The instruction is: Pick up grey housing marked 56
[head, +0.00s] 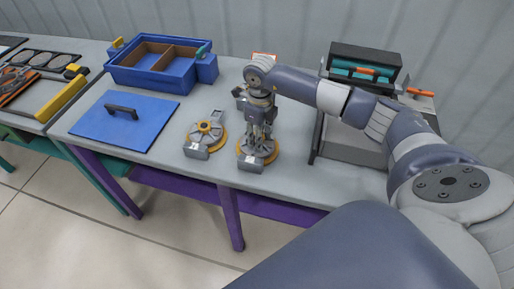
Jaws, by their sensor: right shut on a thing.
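Two grey housings with yellow-orange rims lie side by side on the grey table. The left housing (203,136) lies free, with a small white label at its front; its marking is too small to read. My right gripper (257,140) points straight down and is shut on the right housing (252,162), which also has a white label at its front. The number on that label cannot be read either. The gripper hides the middle of this housing. I cannot tell whether the housing is lifted off the table. My left gripper is not in view.
A blue lid (110,133) with a dark handle lies left of the housings. A blue box (159,82) with brown compartments stands behind. A dark rack (360,70) with teal and orange parts stands at the right. The grey table (170,155) is bare near its front edge.

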